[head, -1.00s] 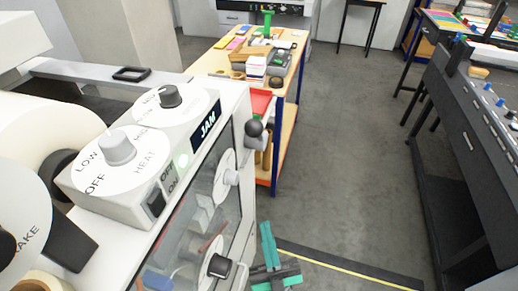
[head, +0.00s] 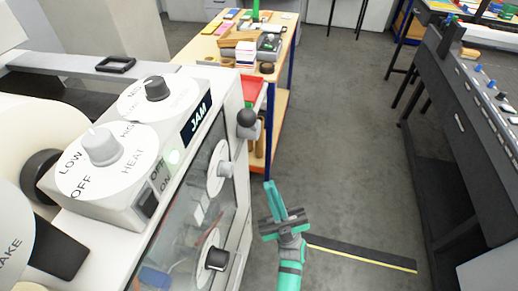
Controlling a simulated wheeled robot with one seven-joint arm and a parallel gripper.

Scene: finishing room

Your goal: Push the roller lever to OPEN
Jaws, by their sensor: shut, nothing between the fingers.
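A lever with a black ball knob (head: 247,117) sticks out at the far right end of the white machine (head: 232,92); I take it to be the roller lever. No OPEN mark for it can be read in this view. My gripper (head: 269,186), teal and grey, is shut and empty. It is nearer to me than the lever, to the right of the machine's front panel, with its fingers pointing up and away. In the picture a clear gap lies between the fingertips and the knob.
The machine's display (head: 196,118) reads JAM. A wooden workbench (head: 200,49) stands behind. Grey floor (head: 350,150) is open to the right, before a dark machine (head: 470,125).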

